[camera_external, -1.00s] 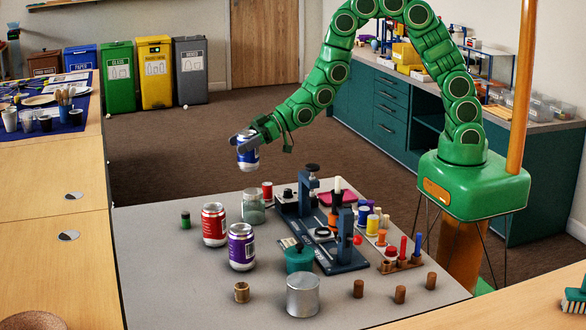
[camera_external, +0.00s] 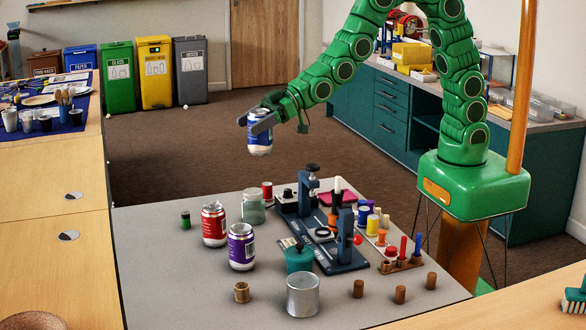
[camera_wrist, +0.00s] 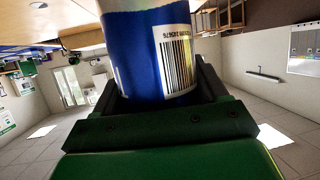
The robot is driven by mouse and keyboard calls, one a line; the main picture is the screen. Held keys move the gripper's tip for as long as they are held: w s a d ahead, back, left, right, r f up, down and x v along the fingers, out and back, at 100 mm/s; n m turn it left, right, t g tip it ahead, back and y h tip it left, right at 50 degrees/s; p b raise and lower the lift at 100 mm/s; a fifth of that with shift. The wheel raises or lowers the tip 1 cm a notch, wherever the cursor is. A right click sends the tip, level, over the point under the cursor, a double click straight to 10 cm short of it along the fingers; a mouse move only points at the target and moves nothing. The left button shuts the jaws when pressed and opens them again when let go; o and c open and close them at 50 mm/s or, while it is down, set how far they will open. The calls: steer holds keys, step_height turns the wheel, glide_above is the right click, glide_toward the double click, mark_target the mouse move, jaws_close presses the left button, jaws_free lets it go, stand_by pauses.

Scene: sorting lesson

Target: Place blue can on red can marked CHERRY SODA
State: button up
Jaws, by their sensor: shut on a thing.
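My gripper (camera_external: 259,122) is shut on the blue can (camera_external: 260,143) and holds it upright, well above the far edge of the grey table. In the wrist view the blue can (camera_wrist: 146,62) fills the upper middle, its white barcode label facing the camera. The red can (camera_external: 214,226) stands upright at the left of the grey table, lower and to the left of the held can in the picture. Its lettering is too small to read. A purple can (camera_external: 242,249) stands just in front and to the right of it.
A glass jar (camera_external: 253,209) stands close to the right of the red can, and a small green-and-black item (camera_external: 185,220) to its left. A dark blue press fixture (camera_external: 335,254) fills the table's middle. The grey table (camera_external: 160,275) is clear at front left.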

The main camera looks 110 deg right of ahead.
steer(key=shift+a+r, duration=0.1)
steer(key=shift+a, duration=0.2)
steer(key=shift+w, duration=0.2)
steer(key=shift+w+a+f, duration=0.1)
steer(key=shift+w+f, duration=3.15)
steer(key=shift+w, duration=0.15)
steer(key=shift+w+a+f, duration=0.1)
steer(key=shift+w+f, duration=3.1)
steer(key=shift+w, duration=0.15)
steer(key=shift+f, duration=0.2)
steer(key=o, duration=1)
steer(key=shift+r, duration=0.1)
